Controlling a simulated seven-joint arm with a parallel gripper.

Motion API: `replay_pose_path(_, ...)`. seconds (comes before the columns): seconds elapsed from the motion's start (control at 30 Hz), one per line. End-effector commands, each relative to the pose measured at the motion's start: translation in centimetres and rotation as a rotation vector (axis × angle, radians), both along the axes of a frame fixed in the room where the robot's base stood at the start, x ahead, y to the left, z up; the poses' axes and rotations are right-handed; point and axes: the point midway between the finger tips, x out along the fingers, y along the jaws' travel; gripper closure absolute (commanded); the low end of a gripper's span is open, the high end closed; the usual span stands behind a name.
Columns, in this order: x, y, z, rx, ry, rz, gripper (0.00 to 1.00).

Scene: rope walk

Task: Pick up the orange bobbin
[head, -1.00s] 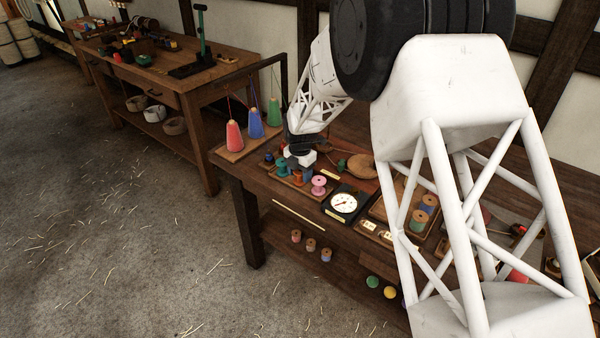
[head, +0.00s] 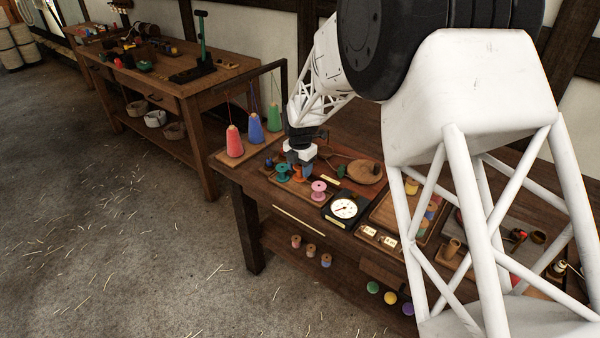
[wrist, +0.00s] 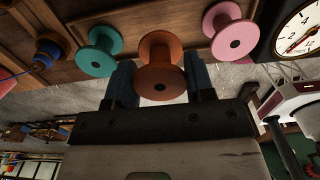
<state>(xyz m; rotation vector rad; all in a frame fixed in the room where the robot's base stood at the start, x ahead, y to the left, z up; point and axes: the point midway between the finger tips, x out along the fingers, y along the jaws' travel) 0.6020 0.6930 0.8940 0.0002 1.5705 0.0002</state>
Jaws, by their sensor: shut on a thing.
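The orange bobbin (wrist: 161,80) sits between the two blue fingers of my gripper (wrist: 158,85) in the wrist view, with its flanged end toward the camera. My gripper is shut on it. In the head view my gripper (head: 301,157) points down at the bench, and the orange bobbin (head: 297,172) shows only partly below it. A teal bobbin (wrist: 99,48) stands to its left and a pink bobbin (wrist: 228,29) to its right in the wrist view. Whether the orange bobbin still touches its tray is hard to tell.
A dial gauge (head: 344,208) lies to the right of the pink bobbin. Coral, blue and green cones (head: 234,141) stand on a board at the left end of the bench. Close by, a round wooden paddle (head: 364,172) lies behind. A dark-blue bobbin (wrist: 47,53) lies beyond the teal one.

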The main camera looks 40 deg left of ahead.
Motion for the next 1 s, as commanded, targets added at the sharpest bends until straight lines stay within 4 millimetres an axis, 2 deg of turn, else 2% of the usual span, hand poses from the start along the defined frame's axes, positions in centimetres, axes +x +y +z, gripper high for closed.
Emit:
replay_pose_path(0.5,0.0,0.0,3.4,0.0,0.0,0.0,0.64)
replay_pose_path(1.0,0.1,0.0,3.6,0.0,0.0,0.0,0.64)
